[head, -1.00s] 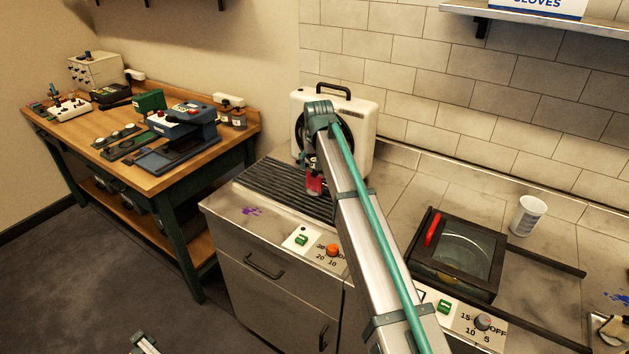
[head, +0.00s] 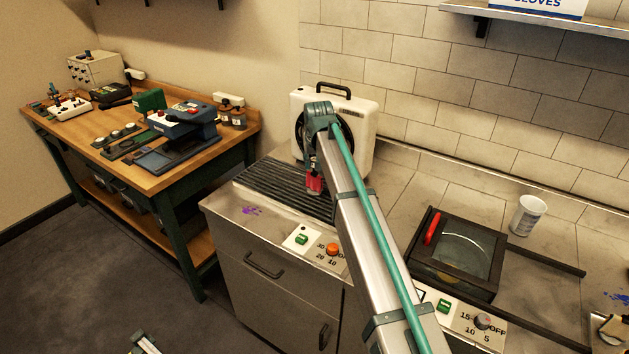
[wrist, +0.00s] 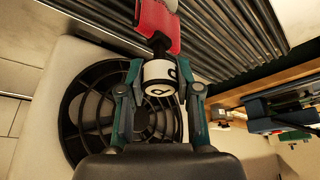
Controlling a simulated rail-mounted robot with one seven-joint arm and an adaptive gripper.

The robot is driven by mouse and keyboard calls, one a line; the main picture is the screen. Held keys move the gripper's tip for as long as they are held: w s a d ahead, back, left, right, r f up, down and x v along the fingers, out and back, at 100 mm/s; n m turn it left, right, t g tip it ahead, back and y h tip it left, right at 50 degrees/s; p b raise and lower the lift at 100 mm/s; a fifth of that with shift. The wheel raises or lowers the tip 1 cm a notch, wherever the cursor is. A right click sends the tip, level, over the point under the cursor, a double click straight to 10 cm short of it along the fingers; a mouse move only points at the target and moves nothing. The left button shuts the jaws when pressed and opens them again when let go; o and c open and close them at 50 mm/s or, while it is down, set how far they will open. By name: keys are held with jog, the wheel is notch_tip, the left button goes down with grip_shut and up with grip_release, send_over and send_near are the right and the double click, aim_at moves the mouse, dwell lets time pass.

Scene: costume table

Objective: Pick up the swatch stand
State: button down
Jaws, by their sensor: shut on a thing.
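The swatch stand shows in the wrist view as a white cylinder (wrist: 158,82) with dark markings, joined by a dark neck to a red piece (wrist: 155,24). My gripper (wrist: 160,95) is shut on the white cylinder, one finger on each side. In the head view, the red piece (head: 315,185) hangs below the end of my arm, over the dark ribbed rack. The white cylinder is mostly hidden there by my arm. I cannot tell how large the gap to the rack is.
A white fan (head: 365,120) stands close behind my gripper. The ribbed rack (head: 275,187) lies on the steel counter (head: 225,205). A dark glass-lidded box (head: 465,250) and a white cup (head: 527,215) are at right. A wooden bench (head: 175,182) with tools stands at left.

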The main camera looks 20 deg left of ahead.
jog(key=shift+r, duration=0.8)
jog(key=s+d+r+b, duration=0.4)
jog(key=s+d+r, duration=0.4)
jog(key=d+r, duration=0.3)
jog(key=shift+s+d+r, duration=0.15)
jog(key=shift+d+r, duration=0.05)
jog(key=shift+r, duration=0.4)
